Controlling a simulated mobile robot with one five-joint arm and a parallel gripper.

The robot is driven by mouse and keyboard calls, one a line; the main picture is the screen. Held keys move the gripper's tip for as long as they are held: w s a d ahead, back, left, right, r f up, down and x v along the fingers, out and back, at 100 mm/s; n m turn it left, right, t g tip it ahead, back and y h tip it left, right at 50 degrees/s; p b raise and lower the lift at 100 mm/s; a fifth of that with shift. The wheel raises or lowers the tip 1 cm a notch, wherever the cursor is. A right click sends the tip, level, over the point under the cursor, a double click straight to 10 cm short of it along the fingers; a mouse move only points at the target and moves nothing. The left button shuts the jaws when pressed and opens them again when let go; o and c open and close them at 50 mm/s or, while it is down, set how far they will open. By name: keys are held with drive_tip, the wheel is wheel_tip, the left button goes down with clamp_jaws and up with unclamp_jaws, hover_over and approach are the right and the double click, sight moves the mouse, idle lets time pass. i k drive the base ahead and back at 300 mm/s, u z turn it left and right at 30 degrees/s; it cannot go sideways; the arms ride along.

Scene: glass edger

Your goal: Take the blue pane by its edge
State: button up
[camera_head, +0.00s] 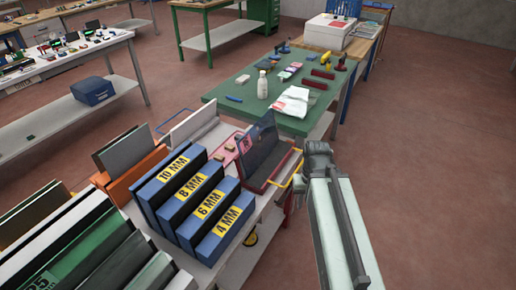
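A dark blue, glassy pane (257,138) stands tilted at the right end of the rack table, by a dark red holder (280,166). It is the thing that best fits the blue pane; its lower edge is hard to make out. My arm comes up from the bottom right, and my gripper (316,149) is at its far end, to the right of the pane and apart from it in the picture. The fingers are too small to tell whether they are open or shut. I see nothing held.
Blue blocks marked 10, 8, 6 and 4 MM (222,222) stand left of the pane. A yellow rail (287,174) is close to my gripper. A green table (237,88) with a white bottle (262,84) and cloths stands behind. The floor to the right (440,150) is clear.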

sight(257, 144)
drive_tip(key=u, duration=0.05)
drive_tip(key=k, duration=0.35)
drive_tip(key=u, duration=4.15)
drive_tip(key=k, duration=2.3)
drive_tip(key=z, duration=1.15)
drive_tip(key=i, duration=1)
